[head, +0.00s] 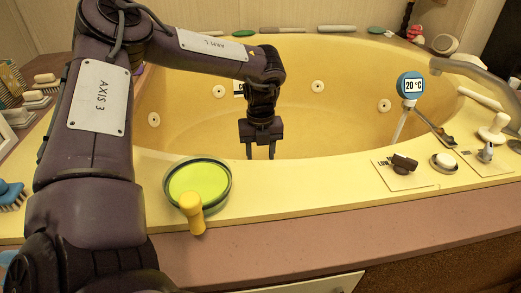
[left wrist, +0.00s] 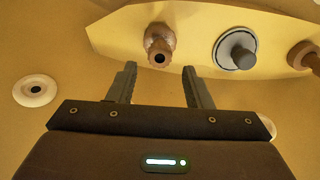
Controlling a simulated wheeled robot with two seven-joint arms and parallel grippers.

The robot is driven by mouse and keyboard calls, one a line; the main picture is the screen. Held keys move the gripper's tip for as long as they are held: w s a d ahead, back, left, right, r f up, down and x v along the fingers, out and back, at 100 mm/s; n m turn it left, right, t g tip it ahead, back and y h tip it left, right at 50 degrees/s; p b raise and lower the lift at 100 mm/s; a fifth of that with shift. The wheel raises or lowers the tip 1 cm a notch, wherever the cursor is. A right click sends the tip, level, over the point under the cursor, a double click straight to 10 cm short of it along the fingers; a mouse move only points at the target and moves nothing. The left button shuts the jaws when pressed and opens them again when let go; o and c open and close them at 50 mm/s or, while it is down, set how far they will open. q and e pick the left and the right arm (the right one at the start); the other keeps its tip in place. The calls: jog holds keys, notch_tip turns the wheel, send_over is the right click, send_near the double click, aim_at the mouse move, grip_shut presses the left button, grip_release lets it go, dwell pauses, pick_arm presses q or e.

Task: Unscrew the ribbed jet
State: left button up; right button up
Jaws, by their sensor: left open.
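My left gripper (head: 261,154) hangs inside the yellow tub (head: 330,125), fingers pointing down. In the left wrist view its two fingers (left wrist: 158,80) are apart with nothing between them. Just beyond the fingertips, on a pale yellow panel (left wrist: 195,75), is a brown fitting (left wrist: 159,44) with an uneven, ribbed-looking edge and a dark centre. It lies between the fingers' lines, apart from them. A grey round cap (left wrist: 236,50) and another brown fitting (left wrist: 304,56) are to its right. These fittings are not clear in the head view. My right gripper is not in view.
White round jets (head: 318,86) dot the tub wall; one shows left of the fingers in the left wrist view (left wrist: 35,90).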

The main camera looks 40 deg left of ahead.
pick_arm(q)
jog(key=shift+f+b, duration=1.4)
jog(key=shift+f, duration=0.9)
jog(key=c, duration=0.9)
jog(key=n+b, duration=0.1)
jog(key=n, duration=0.2)
jog(key=shift+f+n, duration=0.1)
jog(key=shift+n, duration=0.3)
jog(key=shift+n+b, duration=0.45)
jog(key=shift+n, duration=0.75)
